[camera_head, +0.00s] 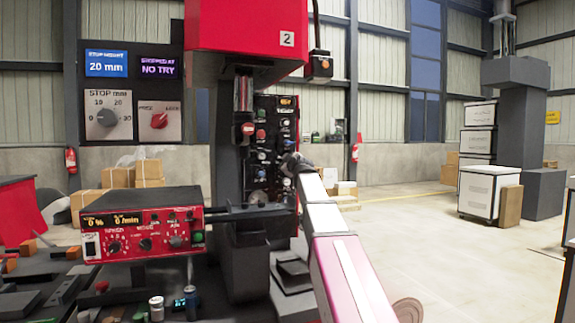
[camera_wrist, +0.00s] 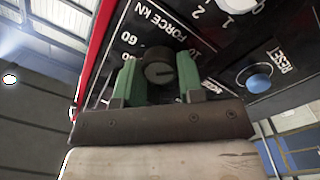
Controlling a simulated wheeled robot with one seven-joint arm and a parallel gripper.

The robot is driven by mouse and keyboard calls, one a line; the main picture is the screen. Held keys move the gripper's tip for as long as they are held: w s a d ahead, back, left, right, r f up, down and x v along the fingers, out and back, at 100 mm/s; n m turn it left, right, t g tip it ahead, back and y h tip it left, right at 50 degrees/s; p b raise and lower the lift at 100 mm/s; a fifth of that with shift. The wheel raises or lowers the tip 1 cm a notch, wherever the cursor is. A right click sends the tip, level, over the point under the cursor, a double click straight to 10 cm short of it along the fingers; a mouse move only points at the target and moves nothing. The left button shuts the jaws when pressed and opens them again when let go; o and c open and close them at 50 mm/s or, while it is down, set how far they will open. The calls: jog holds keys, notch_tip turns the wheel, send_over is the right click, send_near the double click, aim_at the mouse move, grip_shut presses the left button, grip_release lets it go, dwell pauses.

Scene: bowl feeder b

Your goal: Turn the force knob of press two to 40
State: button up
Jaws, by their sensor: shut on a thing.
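Press two (camera_head: 248,35) has a red head marked "2" and stands in the middle of the head view. Its dark control panel (camera_head: 262,135) carries several buttons and knobs. My gripper (camera_head: 292,165) reaches this panel from the lower right; its fingers are too small to make out there. In the wrist view, the dark round force knob (camera_wrist: 159,67) sits between the two green fingers of my gripper (camera_wrist: 159,78), which are shut on it. The "FORCE kN" lettering and a scale with 60 show beside it, tilted. Its pointer setting cannot be read clearly.
A blue button (camera_wrist: 259,79) labelled RESET and a white knob (camera_wrist: 240,5) are near my fingers. A red control box (camera_head: 145,225) stands left of the press. A STOP mm dial (camera_head: 107,115) hangs behind. Small cans (camera_head: 191,302) stand below.

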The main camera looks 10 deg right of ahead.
jog(key=m, duration=1.2)
jog(key=m+y, duration=0.1)
jog(key=m, duration=1.2)
jog(key=shift+d+m+g, duration=0.15)
jog(key=shift+m+g, duration=0.15)
dwell(0.5)
jog(key=o, duration=0.9)
